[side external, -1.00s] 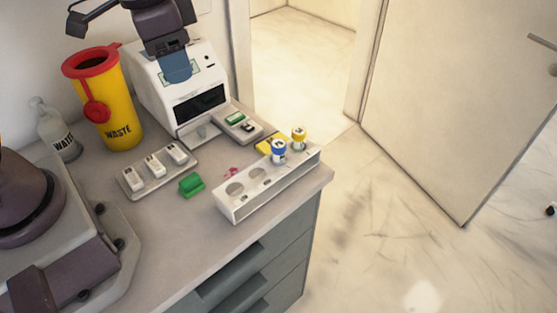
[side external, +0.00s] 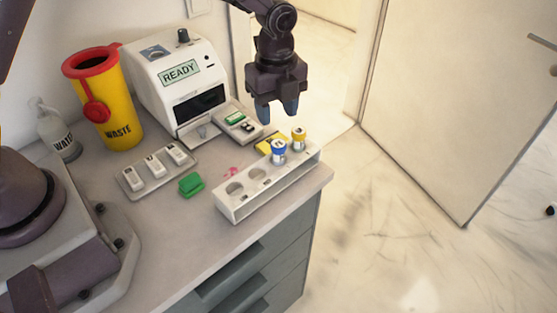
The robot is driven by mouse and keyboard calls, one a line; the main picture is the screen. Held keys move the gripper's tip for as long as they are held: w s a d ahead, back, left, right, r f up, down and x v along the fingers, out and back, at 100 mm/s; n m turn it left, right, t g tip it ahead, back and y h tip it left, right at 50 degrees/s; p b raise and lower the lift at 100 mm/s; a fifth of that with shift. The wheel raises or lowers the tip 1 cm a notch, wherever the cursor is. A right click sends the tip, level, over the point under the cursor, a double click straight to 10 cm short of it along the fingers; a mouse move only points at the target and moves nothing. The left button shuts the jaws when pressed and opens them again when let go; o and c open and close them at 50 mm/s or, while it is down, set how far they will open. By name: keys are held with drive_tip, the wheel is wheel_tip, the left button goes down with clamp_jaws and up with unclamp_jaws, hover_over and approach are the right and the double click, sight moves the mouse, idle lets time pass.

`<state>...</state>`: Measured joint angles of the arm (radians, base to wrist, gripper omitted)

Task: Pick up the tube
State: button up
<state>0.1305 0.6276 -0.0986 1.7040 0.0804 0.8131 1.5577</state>
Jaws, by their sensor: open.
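Two capped tubes stand upright in the white rack (side external: 240,208) at the counter's right edge. One tube has a blue cap (side external: 279,147) and the other, in the end place, has a yellow cap (side external: 299,134). Two round holes of the rack nearer the camera are empty. My gripper (side external: 277,112) points down, open and empty, above and slightly behind the two tubes, touching neither. Its dark blue fingertips are apart.
A white machine (side external: 180,80) reading READY stands behind, with a small tray (side external: 250,133) before it. A yellow waste bin (side external: 117,120), a bottle (side external: 62,138), a tray of white cartridges (side external: 132,188) and a green block (side external: 190,184) share the counter. A yellow item (side external: 266,146) lies behind the rack.

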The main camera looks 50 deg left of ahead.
sight(278, 143)
drive_tip(key=f, duration=1)
drive_tip(key=shift+w+d+f, duration=0.1)
drive_tip(key=shift+d+f, duration=0.05)
drive_tip(key=shift+d, duration=0.05)
drive_tip(key=c, duration=0.7)
